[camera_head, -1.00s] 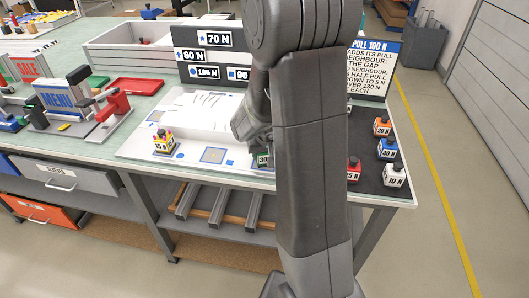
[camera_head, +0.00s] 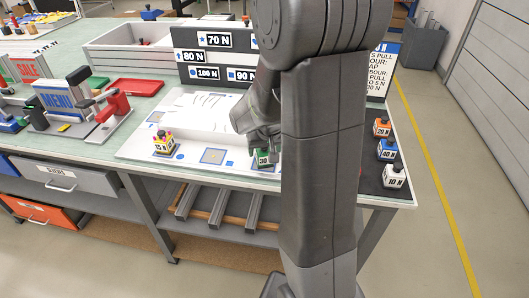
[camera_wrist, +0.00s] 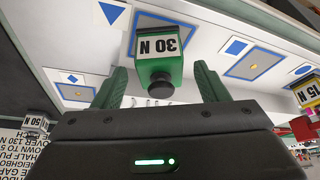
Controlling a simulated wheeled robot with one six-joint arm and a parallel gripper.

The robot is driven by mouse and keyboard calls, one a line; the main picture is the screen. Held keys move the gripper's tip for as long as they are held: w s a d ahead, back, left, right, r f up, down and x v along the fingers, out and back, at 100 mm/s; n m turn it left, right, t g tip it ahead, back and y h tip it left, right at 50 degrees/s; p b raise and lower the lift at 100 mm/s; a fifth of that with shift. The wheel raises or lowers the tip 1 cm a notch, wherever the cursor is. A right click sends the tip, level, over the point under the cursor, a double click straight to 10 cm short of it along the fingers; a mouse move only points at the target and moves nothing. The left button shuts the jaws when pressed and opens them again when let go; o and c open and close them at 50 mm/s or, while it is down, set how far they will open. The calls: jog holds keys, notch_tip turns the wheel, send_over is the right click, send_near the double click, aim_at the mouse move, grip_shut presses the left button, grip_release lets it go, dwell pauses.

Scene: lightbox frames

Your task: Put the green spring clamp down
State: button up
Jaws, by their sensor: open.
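The green thing is a small block (camera_head: 262,158) with a dark knob and a white "30 N" label. It appears to stand on the front of the white board (camera_head: 213,105); the wrist view does not make its contact clear. I see no clamp-like shape. In the wrist view the green block (camera_wrist: 160,68) lies between the two green fingers of my gripper (camera_wrist: 162,84), with a visible gap on each side. My gripper is open around it, not pressing on it. In the head view my gripper (camera_head: 262,138) is just above the block, its fingers partly hidden.
A "15 N" block (camera_head: 164,144) stands left on the board. Orange (camera_head: 382,128), blue (camera_head: 387,149) and white (camera_head: 394,176) blocks stand on the dark mat at right. The sign panel (camera_head: 213,56) rises behind. A blue-marked square (camera_wrist: 254,63) beside the green block is empty.

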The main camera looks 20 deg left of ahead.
jog(key=v, duration=0.8)
jog(key=shift+r, duration=0.25)
